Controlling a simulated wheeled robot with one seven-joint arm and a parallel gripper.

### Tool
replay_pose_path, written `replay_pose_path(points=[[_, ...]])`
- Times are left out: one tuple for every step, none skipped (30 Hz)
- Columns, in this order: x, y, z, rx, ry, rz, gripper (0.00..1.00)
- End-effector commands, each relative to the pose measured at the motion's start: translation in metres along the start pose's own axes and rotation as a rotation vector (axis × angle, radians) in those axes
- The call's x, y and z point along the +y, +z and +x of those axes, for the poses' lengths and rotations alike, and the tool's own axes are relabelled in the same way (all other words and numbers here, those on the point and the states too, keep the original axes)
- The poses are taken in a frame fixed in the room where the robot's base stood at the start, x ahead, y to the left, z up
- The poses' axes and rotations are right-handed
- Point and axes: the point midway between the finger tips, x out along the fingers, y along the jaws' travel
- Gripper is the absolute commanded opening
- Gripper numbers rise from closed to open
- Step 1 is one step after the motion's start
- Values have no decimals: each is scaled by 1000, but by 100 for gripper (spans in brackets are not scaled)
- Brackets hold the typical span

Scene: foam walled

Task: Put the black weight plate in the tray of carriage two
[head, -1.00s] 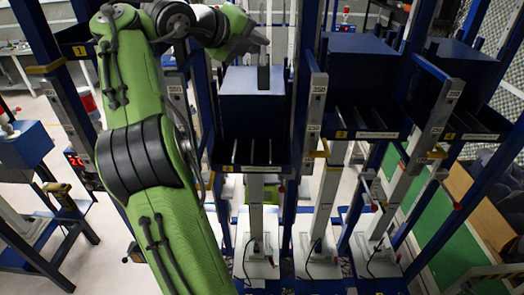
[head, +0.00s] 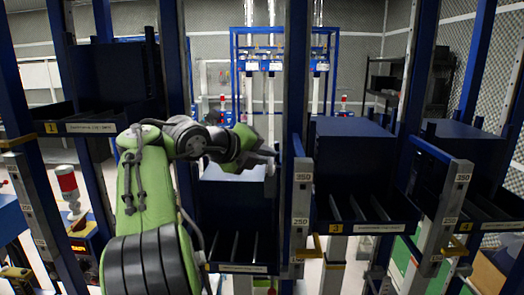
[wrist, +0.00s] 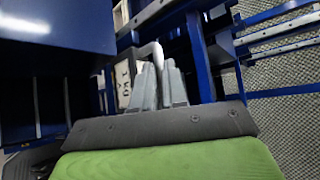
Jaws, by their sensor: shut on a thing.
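My gripper (head: 266,155) is held out above the middle blue carriage (head: 236,210). A carriage on the left (head: 104,85) bears a yellow tag that looks like 1. The middle carriage stands next to its right; its own number is not readable.
More blue carriages with divided trays stand at right (head: 352,150) and far right (head: 462,150). Blue uprights and a grey scale post (head: 301,205) stand close to my gripper's right. A blue frame (head: 285,32) stands behind.

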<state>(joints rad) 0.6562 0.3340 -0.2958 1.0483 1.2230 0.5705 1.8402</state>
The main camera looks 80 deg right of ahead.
Motion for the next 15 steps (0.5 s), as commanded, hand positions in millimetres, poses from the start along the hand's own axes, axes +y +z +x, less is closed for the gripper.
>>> replay_pose_path(points=[[16,-9,8,-3,-3,1,0],[22,-12,11,-1,-3,1,0],[31,-16,15,-3,-3,0,0],[37,-19,18,-2,-3,1,0],[43,-22,21,-3,-3,1,0],[52,-26,25,-3,-2,0,0],[58,-29,28,-2,-4,0,0],[64,-32,31,-1,-4,0,0],[73,-36,35,-3,-3,0,0],[79,-39,38,-2,-3,0,0],[85,-42,41,-1,-4,0,0],[94,-45,45,-2,-4,0,0],[100,-48,48,-2,-3,0,0],[106,-51,51,-2,-4,0,0],[113,-54,54,-1,-4,1,0]])
